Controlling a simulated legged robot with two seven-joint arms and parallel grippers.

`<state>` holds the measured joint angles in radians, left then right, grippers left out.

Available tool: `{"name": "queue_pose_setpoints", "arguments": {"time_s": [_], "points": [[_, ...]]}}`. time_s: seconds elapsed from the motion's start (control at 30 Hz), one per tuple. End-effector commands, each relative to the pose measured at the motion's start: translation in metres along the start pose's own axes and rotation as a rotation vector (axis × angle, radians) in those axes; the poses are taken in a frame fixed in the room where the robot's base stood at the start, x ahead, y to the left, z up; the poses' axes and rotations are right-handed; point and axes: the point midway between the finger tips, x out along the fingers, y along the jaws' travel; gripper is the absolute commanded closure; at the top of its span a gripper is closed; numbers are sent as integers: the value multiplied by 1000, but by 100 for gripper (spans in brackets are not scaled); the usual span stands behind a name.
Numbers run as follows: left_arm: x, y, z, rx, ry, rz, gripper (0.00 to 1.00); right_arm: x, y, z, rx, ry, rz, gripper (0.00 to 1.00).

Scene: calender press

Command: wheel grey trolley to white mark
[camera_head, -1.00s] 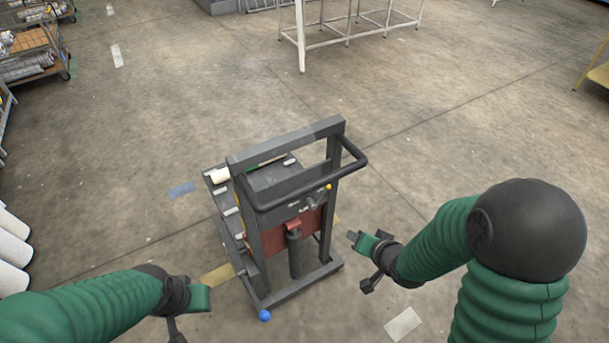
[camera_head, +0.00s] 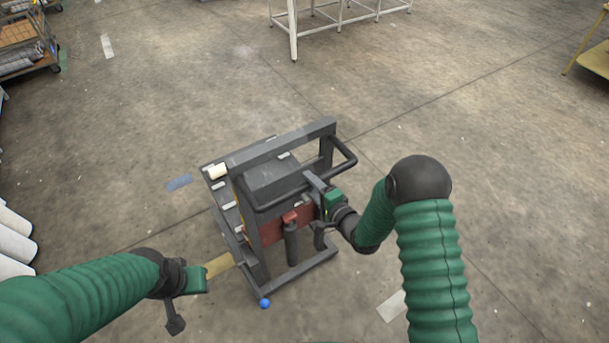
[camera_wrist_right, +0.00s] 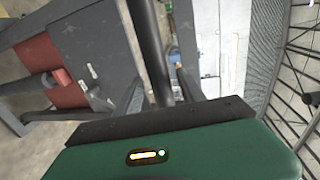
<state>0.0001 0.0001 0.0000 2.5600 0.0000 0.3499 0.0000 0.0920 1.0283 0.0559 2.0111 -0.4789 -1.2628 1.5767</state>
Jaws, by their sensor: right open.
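The grey trolley (camera_head: 272,185) stands upright on the floor in the middle of the head view, with a dark curved push handle (camera_head: 345,160) and a red panel on its near side. My right gripper (camera_head: 318,212) is open at the trolley's right side, just below the handle. A white mark (camera_head: 392,306) lies on the floor right of the trolley; another white mark (camera_head: 107,46) lies far left.
A blue mark (camera_head: 180,183) and a tan mark (camera_head: 218,265) lie beside the trolley's left side. White rolls (camera_head: 14,240) and a loaded cart (camera_head: 30,48) line the left edge. A white frame table (camera_head: 340,15) stands at the back. The floor between is clear.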

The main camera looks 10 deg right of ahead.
Motion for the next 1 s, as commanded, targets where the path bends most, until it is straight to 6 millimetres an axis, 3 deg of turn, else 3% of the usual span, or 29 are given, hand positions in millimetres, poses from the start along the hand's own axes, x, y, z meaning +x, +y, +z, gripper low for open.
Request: {"name": "queue_pose_setpoints", "arguments": {"time_s": [0.2, 0.53, 0.87, 1.0], "points": [[-7, 0, -2, 0, 0, 0, 64, 34, -1, 0, -1, 0, 0, 53], [-7, 0, -2, 0, 0, 0, 64, 39, 0, 0, -1, 1, 1, 54], [-7, 0, -2, 0, 0, 0, 64, 39, 1, 0, -1, 1, 2, 98], [-6, 0, -2, 0, 0, 0, 64, 39, 1, 0, -1, 1, 3, 100]]}}
